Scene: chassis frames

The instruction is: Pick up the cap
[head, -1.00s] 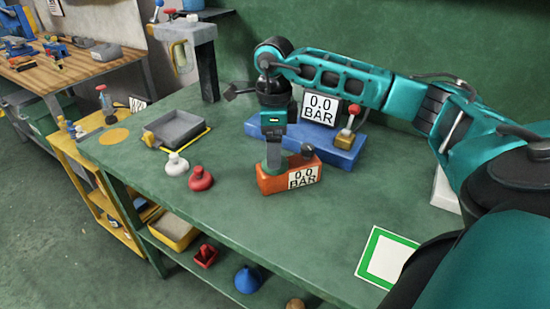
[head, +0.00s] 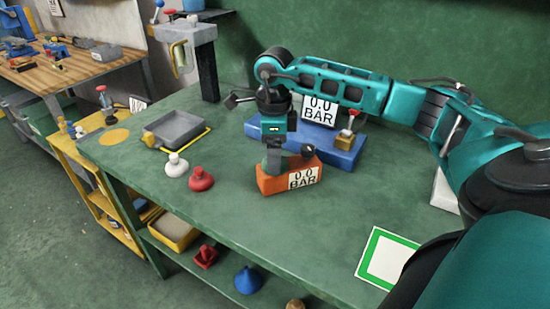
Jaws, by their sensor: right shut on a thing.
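My right gripper (head: 272,165) reaches down from the teal arm to the left end of the orange block (head: 290,180). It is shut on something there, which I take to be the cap. The fingers hide most of it, so its shape and any gap to the block cannot be told. The orange block carries a "0.0 BAR" label and a dark knob (head: 307,151) at its right end. My left gripper is not in view.
A white knobbed piece (head: 176,166) and a red one (head: 201,180) stand left of the block. A grey tray (head: 174,130) lies further left. Behind is a blue block (head: 345,155) with a gauge sign. A green-framed white plate (head: 386,257) lies front right; the front middle is clear.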

